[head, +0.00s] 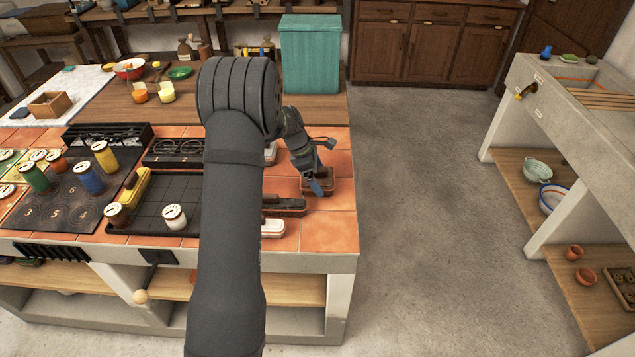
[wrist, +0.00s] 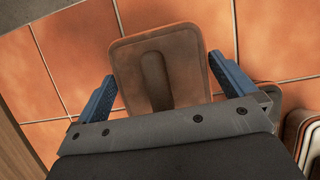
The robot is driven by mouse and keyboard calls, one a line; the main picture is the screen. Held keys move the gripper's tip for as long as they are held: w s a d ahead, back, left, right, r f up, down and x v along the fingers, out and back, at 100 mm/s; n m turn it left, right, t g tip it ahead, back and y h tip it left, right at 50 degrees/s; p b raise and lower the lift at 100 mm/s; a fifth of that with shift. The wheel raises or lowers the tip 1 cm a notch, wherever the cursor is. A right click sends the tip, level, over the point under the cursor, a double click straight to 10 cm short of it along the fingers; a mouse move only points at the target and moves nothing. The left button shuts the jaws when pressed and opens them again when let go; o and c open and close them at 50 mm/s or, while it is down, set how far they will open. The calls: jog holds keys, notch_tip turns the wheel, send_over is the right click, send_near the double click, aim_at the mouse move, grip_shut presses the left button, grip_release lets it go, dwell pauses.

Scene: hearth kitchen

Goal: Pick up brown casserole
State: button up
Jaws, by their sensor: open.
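The brown casserole (head: 319,176) sits on the orange tiled counter near its right edge, largely covered by my gripper (head: 320,187) in the head view. In the wrist view the casserole (wrist: 190,62) shows from above as a rounded rectangular brown lid with a raised darker handle bar down its middle. My gripper (wrist: 166,84) is open, with one blue finger to the left and one to the right of the casserole's near part. The near end of the casserole is hidden behind the gripper body. I cannot tell the height of the fingers against the lid.
A dark dish (head: 286,206) and a white-edged item (head: 273,228) lie close in front and left; striped-edged items (wrist: 304,135) show at right in the wrist view. A teal box (head: 309,55) stands behind. The counter's right edge is near, with open floor beyond.

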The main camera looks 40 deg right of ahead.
jog(key=c, duration=0.9)
jog(key=shift+r, duration=0.1)
